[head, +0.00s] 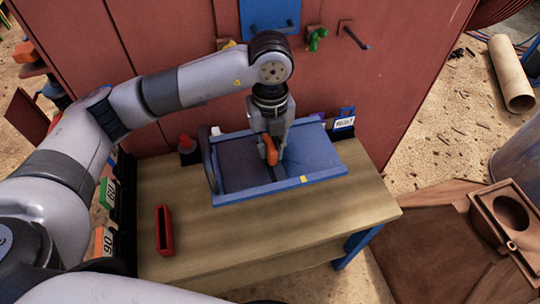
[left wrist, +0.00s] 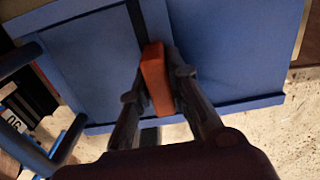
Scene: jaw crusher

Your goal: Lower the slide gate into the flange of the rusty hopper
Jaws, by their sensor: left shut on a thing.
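My left gripper (head: 272,152) points down over a blue tray-like piece (head: 322,170) on the wooden bench. It is shut on an orange block (head: 271,150). In the left wrist view the block (left wrist: 156,78) sits between the fingers (left wrist: 160,90), above the blue surface (left wrist: 225,50) and a dark strip. I cannot tell whether the block is attached to the blue piece. Rusty brown metalwork (head: 425,240) with a square flange around a round opening (head: 510,212) is at the lower right. My right gripper is not in view.
The wooden bench (head: 300,225) has clear room at its front. A red open box (head: 165,230) stands on its left. A red wall (head: 370,95) is close behind. Numbered bins (head: 105,240) line the left.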

